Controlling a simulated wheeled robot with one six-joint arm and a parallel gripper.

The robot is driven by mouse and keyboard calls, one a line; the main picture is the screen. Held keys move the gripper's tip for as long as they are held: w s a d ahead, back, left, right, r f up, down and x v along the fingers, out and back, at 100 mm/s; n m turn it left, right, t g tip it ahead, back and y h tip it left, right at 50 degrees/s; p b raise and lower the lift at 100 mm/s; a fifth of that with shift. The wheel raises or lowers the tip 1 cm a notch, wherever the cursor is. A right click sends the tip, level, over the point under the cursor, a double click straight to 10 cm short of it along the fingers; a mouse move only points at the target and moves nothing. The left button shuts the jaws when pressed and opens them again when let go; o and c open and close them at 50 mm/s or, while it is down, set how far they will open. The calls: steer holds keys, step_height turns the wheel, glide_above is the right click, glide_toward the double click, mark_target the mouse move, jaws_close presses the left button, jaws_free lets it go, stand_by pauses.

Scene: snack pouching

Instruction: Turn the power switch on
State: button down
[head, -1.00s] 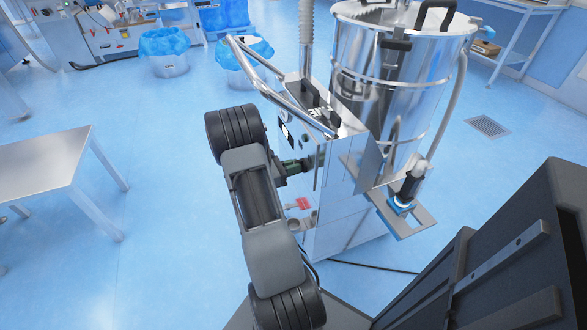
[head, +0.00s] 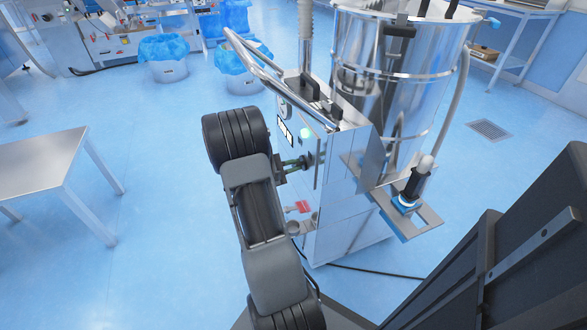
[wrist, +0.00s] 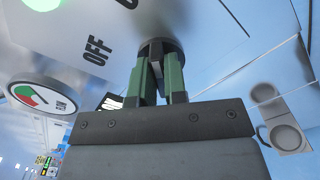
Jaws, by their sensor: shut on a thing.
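The power switch is a dark round knob (wrist: 160,47) on the machine's pale front panel, partly blurred in the wrist view. My gripper (wrist: 160,78) has its green-and-black fingers closed around the knob. The word OFF (wrist: 95,52) is printed to the left of it, and part of another label shows at the top edge. In the head view my gripper (head: 297,163) reaches the switch on the side of the steel machine (head: 347,165). A green lamp (head: 305,133) glows above the switch.
A tall steel drum (head: 425,60) and a bent tube handle (head: 250,65) stand close to my arm. A nozzle on a bracket (head: 425,218) sticks out at the right. A steel table (head: 40,160) is at the left. Blue floor is clear between.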

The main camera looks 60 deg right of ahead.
steer(key=shift+m, duration=0.3)
stand_by(0.4)
steer(key=c, duration=1.2)
jaws_free()
steer(key=shift+o, duration=0.2)
steer(key=p+v, duration=0.2)
steer(key=v, duration=1.1)
steer(key=shift+w+a, duration=0.3)
